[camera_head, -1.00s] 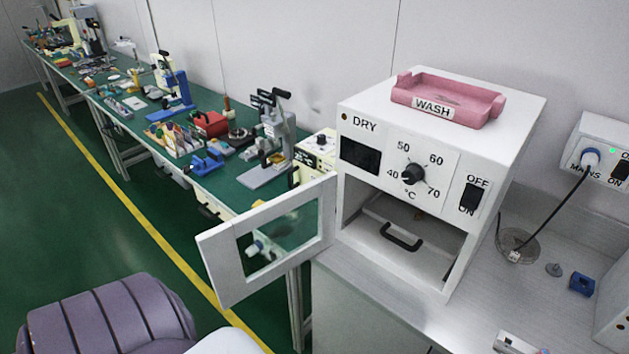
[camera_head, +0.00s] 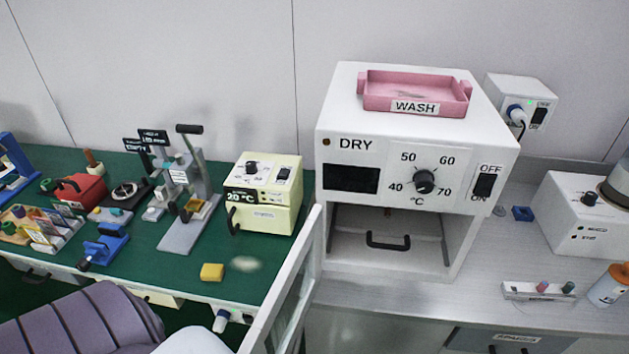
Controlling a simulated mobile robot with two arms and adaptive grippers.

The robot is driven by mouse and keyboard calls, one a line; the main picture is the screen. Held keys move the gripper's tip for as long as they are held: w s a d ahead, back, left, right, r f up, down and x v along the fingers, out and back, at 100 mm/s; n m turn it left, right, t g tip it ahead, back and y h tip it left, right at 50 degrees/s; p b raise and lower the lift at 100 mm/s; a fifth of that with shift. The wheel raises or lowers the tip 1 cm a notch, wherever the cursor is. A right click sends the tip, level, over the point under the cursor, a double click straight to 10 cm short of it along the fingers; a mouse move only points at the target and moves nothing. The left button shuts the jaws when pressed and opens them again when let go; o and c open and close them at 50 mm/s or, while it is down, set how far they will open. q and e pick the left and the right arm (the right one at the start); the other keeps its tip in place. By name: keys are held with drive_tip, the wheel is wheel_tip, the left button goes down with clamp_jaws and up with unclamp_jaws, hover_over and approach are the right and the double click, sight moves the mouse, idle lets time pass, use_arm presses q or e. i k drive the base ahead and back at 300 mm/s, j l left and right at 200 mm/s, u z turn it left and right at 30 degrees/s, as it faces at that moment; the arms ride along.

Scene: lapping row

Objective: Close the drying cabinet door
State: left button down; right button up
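The white drying cabinet (camera_head: 338,150), marked DRY, stands on a grey bench, with a display, a dial and an OFF/ON switch on its front. Its door (camera_head: 290,290), a white frame with a window, hangs open from the left side and points towards me, seen nearly edge-on. The cabinet's chamber (camera_head: 345,230) is open to view, with a black handle (camera_head: 388,241) inside at the front. Neither gripper can be made out. A purple ribbed part and a white rounded part at lower left may be mine.
A pink WASH tray (camera_head: 415,93) sits on the cabinet. To the left, a green-topped bench (camera_head: 140,258) holds a cream box (camera_head: 264,195), a press, a yellow block (camera_head: 212,272) and tools. To the right are a white box (camera_head: 580,215) and a bottle (camera_head: 608,285).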

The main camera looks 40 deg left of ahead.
sight(309, 241)
drive_tip(key=k+j, duration=0.15)
drive_tip(key=j, duration=0.25)
drive_tip(key=k+j, duration=0.1)
drive_tip(key=j, duration=0.25)
drive_tip(key=k+j, duration=0.15)
drive_tip(key=j, duration=0.25)
drive_tip(key=k+j, duration=0.1)
drive_tip(key=j, duration=0.3)
